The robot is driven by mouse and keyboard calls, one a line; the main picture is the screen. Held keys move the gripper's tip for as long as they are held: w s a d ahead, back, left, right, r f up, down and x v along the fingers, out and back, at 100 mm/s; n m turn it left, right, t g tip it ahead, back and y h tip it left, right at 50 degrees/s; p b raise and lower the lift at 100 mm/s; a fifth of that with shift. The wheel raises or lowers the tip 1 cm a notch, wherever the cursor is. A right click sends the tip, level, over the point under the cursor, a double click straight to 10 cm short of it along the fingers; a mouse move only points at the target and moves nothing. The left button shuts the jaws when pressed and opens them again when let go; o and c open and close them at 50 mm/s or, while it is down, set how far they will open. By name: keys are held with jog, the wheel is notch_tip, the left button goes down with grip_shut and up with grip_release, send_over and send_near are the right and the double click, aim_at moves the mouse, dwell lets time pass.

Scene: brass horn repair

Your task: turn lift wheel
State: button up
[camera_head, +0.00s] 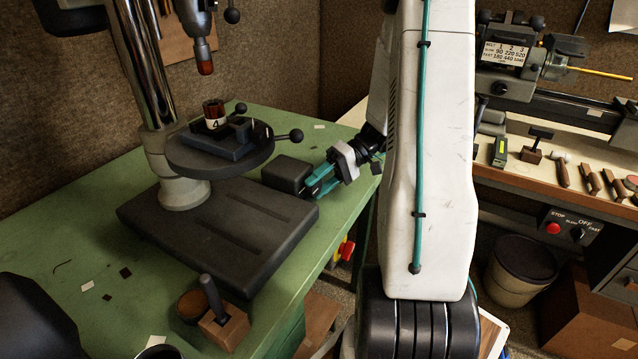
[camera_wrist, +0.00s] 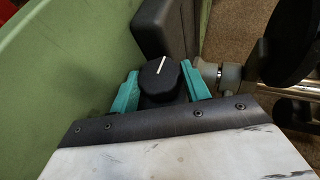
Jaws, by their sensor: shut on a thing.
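A round black knob (camera_wrist: 159,78) with a white line across its face sits between the two teal fingers of my gripper (camera_wrist: 161,90) in the wrist view. The knob stands at a dark box (camera_wrist: 168,28). I cannot tell for sure that this knob is the lift wheel. In the head view my gripper (camera_head: 319,184) reaches the side of the dark box (camera_head: 288,175) at the right edge of the green bench. The knob is hidden there by the fingers.
A drill press stands on the green bench (camera_head: 75,255), with a round table (camera_head: 220,160) carrying a vise and a part marked 4. A wooden block (camera_head: 222,328) with a dark handle is at the front. A lathe (camera_head: 540,70) stands on the bench at right.

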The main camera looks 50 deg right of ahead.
jog(key=shift+d+f+m+y, duration=0.15)
jog(key=shift+m+y, duration=0.15)
jog(key=shift+y, duration=0.8)
jog(key=o, duration=1)
